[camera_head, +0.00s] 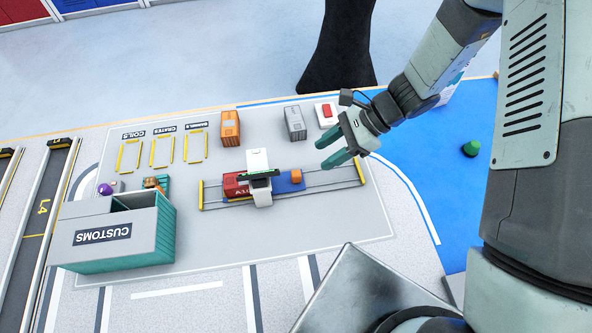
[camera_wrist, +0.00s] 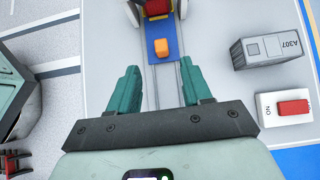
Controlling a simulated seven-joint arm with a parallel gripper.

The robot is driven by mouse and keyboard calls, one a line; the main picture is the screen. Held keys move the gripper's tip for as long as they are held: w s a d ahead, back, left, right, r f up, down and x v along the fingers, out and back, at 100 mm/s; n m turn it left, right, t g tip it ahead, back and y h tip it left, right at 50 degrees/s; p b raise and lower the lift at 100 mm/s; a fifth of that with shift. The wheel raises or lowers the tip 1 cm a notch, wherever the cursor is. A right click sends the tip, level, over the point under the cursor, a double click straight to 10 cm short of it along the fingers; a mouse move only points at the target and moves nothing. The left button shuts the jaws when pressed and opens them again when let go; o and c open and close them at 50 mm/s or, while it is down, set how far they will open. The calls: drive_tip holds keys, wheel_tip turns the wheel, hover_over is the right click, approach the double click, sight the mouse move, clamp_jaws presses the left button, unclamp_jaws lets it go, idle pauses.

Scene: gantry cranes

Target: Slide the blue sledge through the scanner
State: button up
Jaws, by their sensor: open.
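The blue sledge (camera_head: 288,183) sits on thin rails inside the white scanner (camera_head: 258,163), which stands over it like an arch. A red container (camera_head: 234,187) shows on the left side of the scanner and an orange block (camera_head: 296,175) sits on the sledge's right part. In the wrist view the sledge (camera_wrist: 161,30) and the orange block (camera_wrist: 161,47) lie ahead of my fingers. My gripper (camera_head: 333,153) is open and empty, above and to the right of the sledge. In the wrist view its teal fingers (camera_wrist: 158,88) are spread on both sides of the rails.
An orange container (camera_head: 230,128) stands farther left. A teal CUSTOMS box (camera_head: 102,236) is at the left. Yellow end bars (camera_head: 361,172) close the rails.

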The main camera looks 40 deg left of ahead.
sight(296, 173)
drive_tip(key=x, duration=1)
drive_tip(key=shift+s+a+f, duration=0.1)
drive_tip(key=shift+a+f, duration=0.1)
drive_tip(key=shift+f, duration=0.05)
drive_tip(key=shift+c, duration=0.2)
clamp_jaws()
